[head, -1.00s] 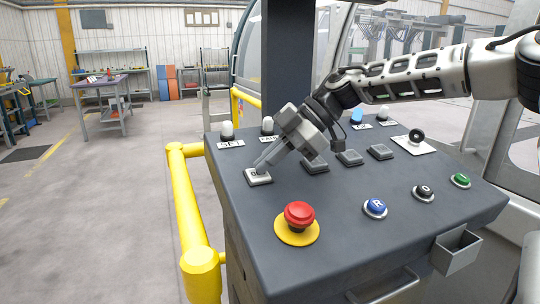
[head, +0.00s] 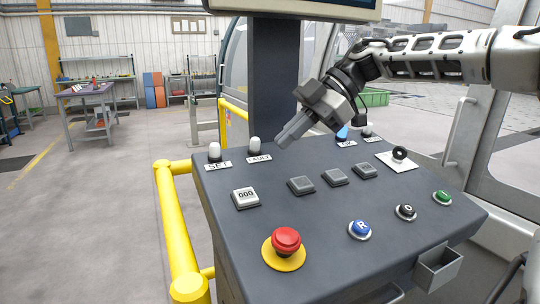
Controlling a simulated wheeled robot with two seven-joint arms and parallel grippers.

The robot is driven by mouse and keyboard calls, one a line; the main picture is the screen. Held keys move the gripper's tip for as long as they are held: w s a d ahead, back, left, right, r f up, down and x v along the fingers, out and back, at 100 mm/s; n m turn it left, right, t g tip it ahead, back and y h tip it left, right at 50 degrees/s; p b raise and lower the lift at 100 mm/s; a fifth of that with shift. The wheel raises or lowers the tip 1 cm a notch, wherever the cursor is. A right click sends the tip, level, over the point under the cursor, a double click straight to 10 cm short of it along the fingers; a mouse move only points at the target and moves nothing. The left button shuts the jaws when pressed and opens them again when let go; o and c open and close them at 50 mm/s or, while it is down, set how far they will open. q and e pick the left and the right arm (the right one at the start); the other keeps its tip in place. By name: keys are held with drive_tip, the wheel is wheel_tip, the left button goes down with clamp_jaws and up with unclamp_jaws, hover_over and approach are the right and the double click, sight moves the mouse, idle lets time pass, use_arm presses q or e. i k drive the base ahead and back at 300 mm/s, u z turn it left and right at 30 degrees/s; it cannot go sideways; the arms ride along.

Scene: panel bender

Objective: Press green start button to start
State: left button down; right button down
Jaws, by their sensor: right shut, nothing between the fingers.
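The green start button (head: 442,197) is at the right end of the front row on the dark sloped control panel (head: 330,221). Nothing covers it. My right gripper (head: 282,143) is shut and empty. It hangs over the back part of the panel, near the lamp marked FAULT, well to the left of and behind the green button. My right arm comes in from the upper right. My left gripper is out of view.
A red emergency stop (head: 286,240), blue R button (head: 361,229), black button (head: 405,211), white 000 button (head: 245,197), several grey keys (head: 334,177) and a key switch (head: 399,153) sit on the panel. A yellow rail (head: 175,225) runs along its left. A monitor post (head: 273,80) rises behind.

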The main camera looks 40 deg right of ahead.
sight(444, 195)
drive_tip(key=k, duration=2)
